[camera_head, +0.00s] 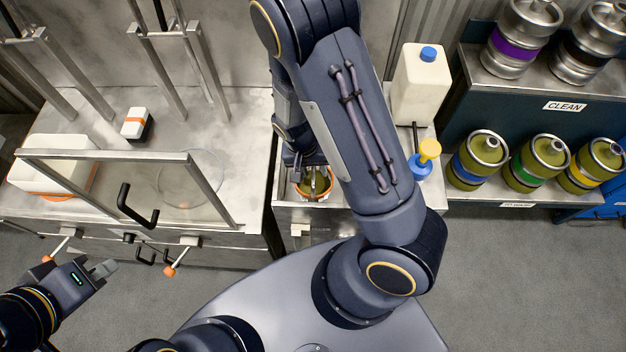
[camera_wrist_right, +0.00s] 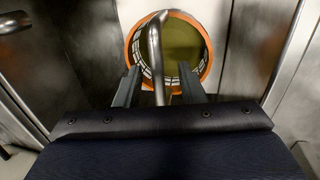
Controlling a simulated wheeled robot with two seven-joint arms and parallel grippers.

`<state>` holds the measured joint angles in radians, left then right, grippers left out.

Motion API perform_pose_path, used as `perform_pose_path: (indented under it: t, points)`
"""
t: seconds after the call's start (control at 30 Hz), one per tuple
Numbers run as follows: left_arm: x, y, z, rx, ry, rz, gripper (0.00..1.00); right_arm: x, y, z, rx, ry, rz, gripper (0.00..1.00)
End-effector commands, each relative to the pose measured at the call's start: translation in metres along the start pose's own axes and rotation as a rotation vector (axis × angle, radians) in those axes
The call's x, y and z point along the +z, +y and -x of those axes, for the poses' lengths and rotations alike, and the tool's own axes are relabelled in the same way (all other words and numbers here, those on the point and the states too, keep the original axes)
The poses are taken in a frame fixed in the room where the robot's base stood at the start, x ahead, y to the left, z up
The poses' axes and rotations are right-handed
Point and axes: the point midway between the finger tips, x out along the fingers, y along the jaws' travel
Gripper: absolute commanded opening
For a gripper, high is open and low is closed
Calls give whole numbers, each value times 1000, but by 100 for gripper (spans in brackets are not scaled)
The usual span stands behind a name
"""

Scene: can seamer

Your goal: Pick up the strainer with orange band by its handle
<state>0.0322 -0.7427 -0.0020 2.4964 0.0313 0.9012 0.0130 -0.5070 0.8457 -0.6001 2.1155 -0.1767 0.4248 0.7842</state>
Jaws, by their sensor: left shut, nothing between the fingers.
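The strainer with orange band (camera_head: 303,188) sits in a recess of the metal counter, partly hidden under my right arm. In the right wrist view its orange rim (camera_wrist_right: 208,61) circles a mesh wall around an olive-green inside. Its metal handle (camera_wrist_right: 155,45) rises towards the camera. My right gripper (camera_wrist_right: 158,75) has its two fingers apart, one on each side of the handle, with gaps visible on both sides. In the head view the right gripper (camera_head: 308,164) is just above the strainer. My left gripper (camera_head: 105,270) is shut and empty at the lower left, away from the strainer.
A white jug with blue cap (camera_head: 419,85) and a yellow-and-blue object (camera_head: 424,158) stand right of my right arm. Metal walls flank the strainer. A machine with a clear guard (camera_head: 130,190) is at left. Kegs (camera_head: 480,160) fill shelves at right.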

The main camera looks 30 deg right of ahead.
Motion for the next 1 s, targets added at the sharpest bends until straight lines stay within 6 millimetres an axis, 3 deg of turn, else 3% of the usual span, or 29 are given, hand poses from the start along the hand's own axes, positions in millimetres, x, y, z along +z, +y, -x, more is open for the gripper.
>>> perform_pose_path:
  t: [0.13, 0.37, 0.67, 1.0]
  points:
    - [0, 0, 0, 0, 0, 0, 0, 0, 1, -16, 2, -1, -1, 36]
    - [0, 0, 0, 0, 0, 0, 0, -1, 0, -18, -1, 1, 0, 36]
    - [0, 0, 0, 0, 0, 0, 0, 0, 0, -17, -1, 0, 0, 1]
    - [0, 0, 0, 0, 0, 0, 0, 0, 0, -17, -1, 0, 0, 0]
